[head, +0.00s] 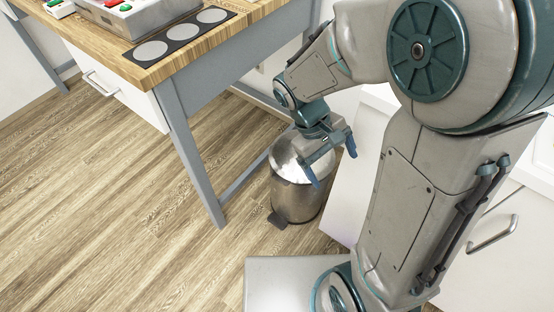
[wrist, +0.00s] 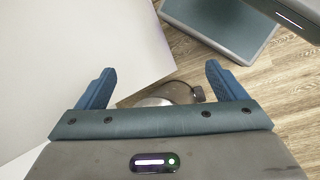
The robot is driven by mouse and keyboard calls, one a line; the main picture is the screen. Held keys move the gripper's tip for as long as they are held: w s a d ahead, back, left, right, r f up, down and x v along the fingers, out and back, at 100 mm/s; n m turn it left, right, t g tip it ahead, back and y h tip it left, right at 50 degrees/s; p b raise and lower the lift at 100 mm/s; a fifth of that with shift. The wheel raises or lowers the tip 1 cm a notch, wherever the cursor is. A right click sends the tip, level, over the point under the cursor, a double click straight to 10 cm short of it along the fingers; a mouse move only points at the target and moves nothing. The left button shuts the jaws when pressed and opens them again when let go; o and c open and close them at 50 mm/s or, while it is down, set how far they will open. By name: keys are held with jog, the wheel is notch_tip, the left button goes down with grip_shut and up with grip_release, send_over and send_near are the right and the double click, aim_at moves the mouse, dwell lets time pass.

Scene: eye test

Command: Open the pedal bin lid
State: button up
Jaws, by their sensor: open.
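The pedal bin (head: 293,200) is a round metal bin on the floor between the table leg and the white cabinet. Its bright, shiny top (head: 284,158) looks shut, but my gripper hides part of it. The dark pedal (head: 277,221) sticks out low at the front left of the bin. My gripper (head: 331,165) is open, with blue fingers apart and nothing seen between them. It is above the bin's right side in the head view; contact with the lid cannot be told. In the wrist view, part of the bin (wrist: 172,91) shows beyond my gripper (wrist: 160,74).
A wooden-topped table (head: 190,58) with grey legs stands at the left, bearing a control box (head: 140,14) and a dark plate with three pale discs (head: 182,38). A white cabinet (head: 352,195) stands close right of the bin. The wooden floor (head: 110,210) is clear at left.

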jog(key=w+a+f+n+t+h+b, duration=0.25)
jog(key=a+f+n+t+h, duration=0.25)
jog(key=a+f+n, duration=0.45)
jog(key=w+a+f+n+t+h+b, duration=0.1)
jog(key=w+a+f+n+t+h, duration=0.35)
jog(key=f, duration=0.85)
jog(key=n+t+y+b, duration=0.2)
jog(key=n+t+y, duration=0.2)
jog(key=n+t, duration=0.35)
send_near(279, 181)
jog(key=shift+n+h, duration=0.25)
jog(key=x, duration=0.3)
jog(key=b+x, duration=0.1)
jog(key=x, duration=0.5)
jog(key=shift+w+a+f+b, duration=0.1)
jog(key=shift+w+f+b, duration=0.05)
jog(key=shift+f+b, duration=0.15)
